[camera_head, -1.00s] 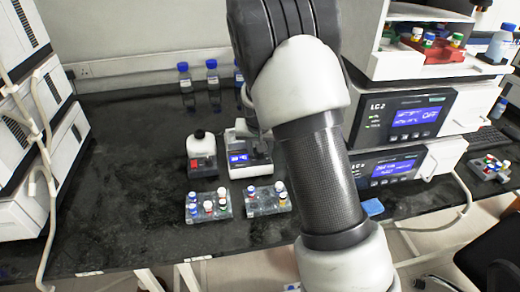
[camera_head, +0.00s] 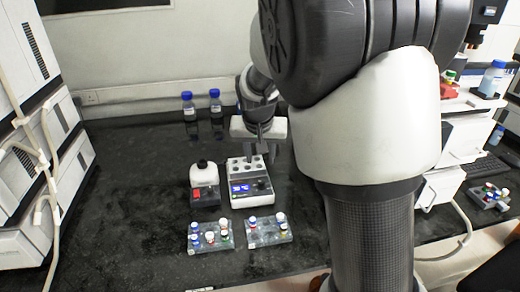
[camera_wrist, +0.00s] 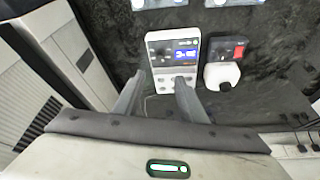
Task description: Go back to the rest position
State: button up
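My gripper (camera_head: 262,148) hangs above the back part of the white device with a blue display (camera_head: 249,186) in the head view. In the wrist view my gripper (camera_wrist: 158,88) has its two fingers spread apart with nothing between them. The same device (camera_wrist: 160,48) lies beyond the fingertips there, with several round wells showing in its top. My arm covers much of the right half of the head view.
A small device with a red switch (camera_head: 205,196) stands left of the display device. Two vial racks (camera_head: 207,247) (camera_head: 268,240) sit in front. Blue-capped bottles (camera_head: 187,106) (camera_head: 214,104) stand behind. White instrument stacks (camera_head: 50,160) are at left. The left bench is clear.

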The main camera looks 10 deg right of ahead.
jog(key=shift+v, duration=0.8)
jog(key=s+d+r+n, duration=0.1)
jog(key=s+r, duration=0.3)
jog(key=s, duration=0.5)
jog(key=s+r+n+t+y+p, duration=0.1)
jog(key=s+r, duration=0.2)
jog(key=s, duration=0.6)
jog(key=s+d+r+n, duration=0.1)
jog(key=s+r, duration=0.3)
jog(key=s, duration=0.5)
notch_tip(320, 180, up, 14)
jog(key=p, duration=1.4)
jog(key=shift+f, duration=0.15)
jog(key=shift+a, duration=0.15)
